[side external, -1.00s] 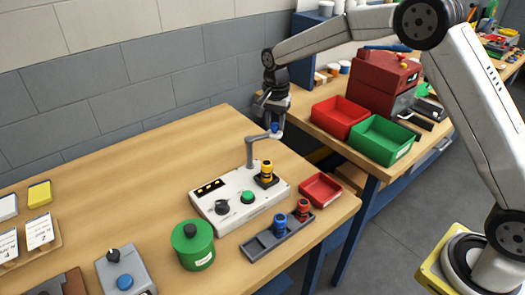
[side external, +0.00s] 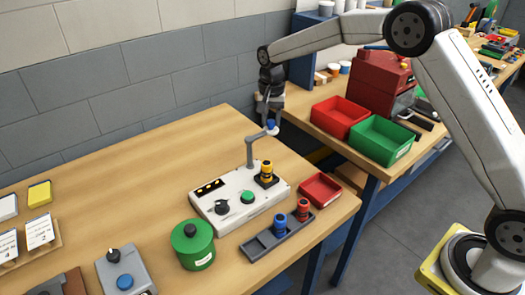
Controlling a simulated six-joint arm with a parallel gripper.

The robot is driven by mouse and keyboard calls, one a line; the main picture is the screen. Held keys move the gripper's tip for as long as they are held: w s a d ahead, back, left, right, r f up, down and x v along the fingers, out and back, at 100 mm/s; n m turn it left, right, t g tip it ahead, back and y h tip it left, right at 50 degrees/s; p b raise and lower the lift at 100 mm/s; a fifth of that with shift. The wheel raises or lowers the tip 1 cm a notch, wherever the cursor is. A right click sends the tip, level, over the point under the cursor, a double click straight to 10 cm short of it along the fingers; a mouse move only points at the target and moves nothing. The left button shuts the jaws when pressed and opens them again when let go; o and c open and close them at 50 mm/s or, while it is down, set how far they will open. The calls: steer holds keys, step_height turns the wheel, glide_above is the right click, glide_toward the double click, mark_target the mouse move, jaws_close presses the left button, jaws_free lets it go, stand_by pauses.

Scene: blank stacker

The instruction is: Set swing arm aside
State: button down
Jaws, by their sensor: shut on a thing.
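The grey swing arm (side external: 258,137) rises on a post from the back of the white control box (side external: 222,204) and reaches right over the box's back edge. A blue knob (side external: 271,126) with a pale part below it is at its free end. My gripper (side external: 271,123) points down from above and is shut on that knob; the fingertips are small here. A yellow and black piece (side external: 266,172) stands upright in a black holder on the box, in front of and below the arm's end. The box also has a green button (side external: 247,197) and a black dial (side external: 222,206).
A grey tray (side external: 262,247) holds a blue piece (side external: 280,224) and a red piece (side external: 303,208). A small red bin (side external: 320,188) is right of the box, and a green canister (side external: 193,245) stands in front. The table behind the box is clear.

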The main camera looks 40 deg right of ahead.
mark_target(271, 121)
steer(key=shift+w+r, duration=0.15)
steer(key=shift+c, duration=1.8)
jaws_free()
steer(key=shift+r, duration=3.85)
steer(key=s+f+n+t, duration=0.1)
steer(key=s+f+n, duration=0.2)
steer(key=s, duration=0.6)
steer(key=s+f+n, duration=0.3)
steer(key=s, duration=0.6)
steer(key=s+d+f+n+t, duration=0.1)
steer(key=s+f+n, duration=0.2)
steer(key=s, duration=0.7)
steer(key=shift+f+t, duration=0.3)
steer(key=shift+f, duration=0.25)
